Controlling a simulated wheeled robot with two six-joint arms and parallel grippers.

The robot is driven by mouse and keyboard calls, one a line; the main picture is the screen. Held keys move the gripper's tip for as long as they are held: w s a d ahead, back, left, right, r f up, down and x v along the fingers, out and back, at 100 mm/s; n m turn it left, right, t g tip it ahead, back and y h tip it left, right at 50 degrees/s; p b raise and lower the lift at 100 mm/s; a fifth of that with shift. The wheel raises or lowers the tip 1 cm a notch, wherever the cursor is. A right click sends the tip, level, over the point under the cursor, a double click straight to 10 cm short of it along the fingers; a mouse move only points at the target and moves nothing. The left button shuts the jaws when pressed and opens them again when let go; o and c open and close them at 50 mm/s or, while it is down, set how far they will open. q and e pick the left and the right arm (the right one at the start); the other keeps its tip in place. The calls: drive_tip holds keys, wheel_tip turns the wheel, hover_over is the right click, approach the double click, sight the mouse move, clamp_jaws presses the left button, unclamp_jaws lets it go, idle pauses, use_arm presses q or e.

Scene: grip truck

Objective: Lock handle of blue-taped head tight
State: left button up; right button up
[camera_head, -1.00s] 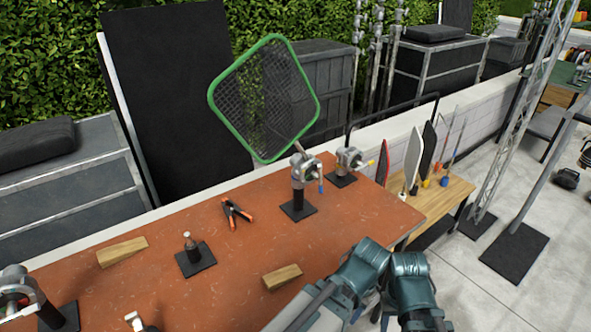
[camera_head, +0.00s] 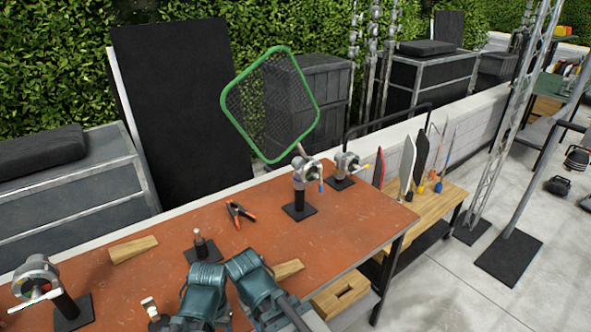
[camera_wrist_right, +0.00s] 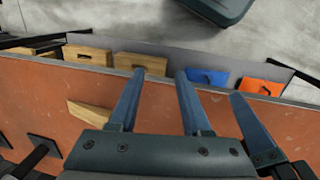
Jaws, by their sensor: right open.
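A silver grip head (camera_head: 306,172) on a black post stands near the table's back right, with a small blue part at its lower right. It holds the rod of a green-framed net (camera_head: 270,105). A second head (camera_head: 345,163), with a yellow-tipped handle, stands to its right. A third (camera_head: 36,277), with a pale handle, stands at far left; tape colours are too small to tell. In the right wrist view my right gripper (camera_wrist_right: 157,85) is open and empty over the table. Another finger beside it (camera_wrist_right: 252,125) seems to be my left gripper's. My teal wrists hide both grippers' fingers in the head view.
On the orange-brown table (camera_head: 330,220) are an orange-tipped clamp (camera_head: 238,213), two wooden wedges (camera_head: 133,248) (camera_head: 290,269) and a short post (camera_head: 200,242). A wooden box (camera_head: 340,297) sits on the lower shelf.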

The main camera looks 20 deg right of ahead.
drive_tip(key=w+d+n+h, duration=0.1)
drive_tip(key=w, duration=0.1)
drive_tip(key=w+d+n+t+h+b, duration=0.1)
drive_tip(key=w+d, duration=0.1)
drive_tip(key=w, duration=0.1)
drive_tip(key=w+d+n, duration=0.1)
drive_tip(key=w, duration=0.2)
drive_tip(key=shift+w+d+r+t+h, duration=0.1)
drive_tip(key=shift+w+d+t+h, duration=0.1)
drive_tip(key=shift+d+t+h, duration=0.2)
drive_tip(key=w+d+r+n+t+h+b, duration=0.1)
drive_tip(key=w+d+r+n+t+h, duration=0.1)
drive_tip(key=w, duration=0.6)
drive_tip(key=w+d+r+n+t+h+b, duration=0.1)
drive_tip(key=w+d+r+n+t+h, duration=0.2)
drive_tip(key=w+d+r+n+h, duration=0.2)
drive_tip(key=w+d+r+n+t+h+b, duration=0.2)
drive_tip(key=w+d+r+n+h, duration=0.2)
drive_tip(key=w+r+n, duration=0.5)
drive_tip(key=shift+w+d+r+n, duration=0.2)
drive_tip(key=shift+w+d+n, duration=0.5)
drive_tip(key=shift+d, duration=0.5)
drive_tip(key=shift+w, duration=0.15)
